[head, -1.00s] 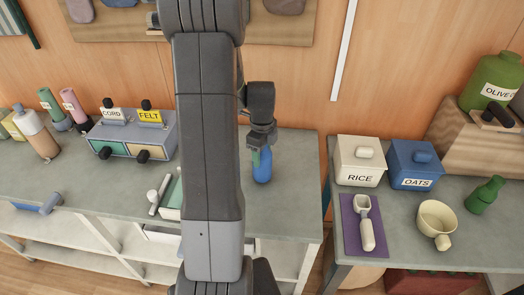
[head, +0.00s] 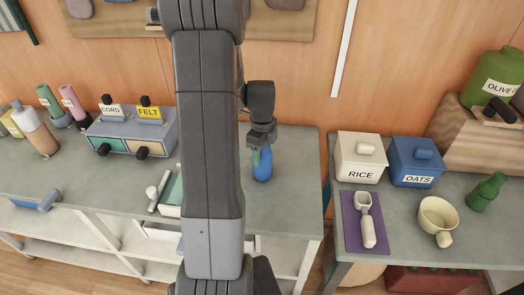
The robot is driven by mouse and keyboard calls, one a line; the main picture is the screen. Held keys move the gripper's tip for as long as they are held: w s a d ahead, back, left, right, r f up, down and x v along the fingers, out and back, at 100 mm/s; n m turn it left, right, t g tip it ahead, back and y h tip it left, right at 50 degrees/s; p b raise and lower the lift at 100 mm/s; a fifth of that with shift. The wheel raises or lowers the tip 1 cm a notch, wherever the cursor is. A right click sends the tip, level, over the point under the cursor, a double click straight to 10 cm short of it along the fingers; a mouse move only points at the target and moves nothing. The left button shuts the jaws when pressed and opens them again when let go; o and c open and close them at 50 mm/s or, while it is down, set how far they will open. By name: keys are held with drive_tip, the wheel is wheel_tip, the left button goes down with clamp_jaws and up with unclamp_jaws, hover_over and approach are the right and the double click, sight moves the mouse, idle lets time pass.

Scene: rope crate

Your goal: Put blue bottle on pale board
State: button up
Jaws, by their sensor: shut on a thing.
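The blue bottle (head: 262,168) is upright at the right part of the left grey table. My gripper (head: 261,146) is shut on its upper part from above. The bottle's base appears at or just above the tabletop; I cannot tell if it touches. A pale flat thing with a green top (head: 173,193) shows beside my arm, mostly hidden behind it. I cannot tell whether this is the pale board.
A grey drawer box (head: 130,130) with CORD and FELT labels stands to the left. On the right table (head: 405,240) are a RICE box (head: 360,165), an OATS box (head: 415,163), a purple mat (head: 351,232) with a scoop, and a green bottle (head: 486,190). A gap separates the tables.

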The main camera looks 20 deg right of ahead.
drive_tip(key=shift+f, duration=0.2)
drive_tip(key=o, duration=1.2)
drive_tip(key=shift+o, duration=0.2)
wheel_tip(320, 180, up, 14)
drive_tip(key=shift+f+b, duration=0.1)
drive_tip(key=shift+b, duration=0.35)
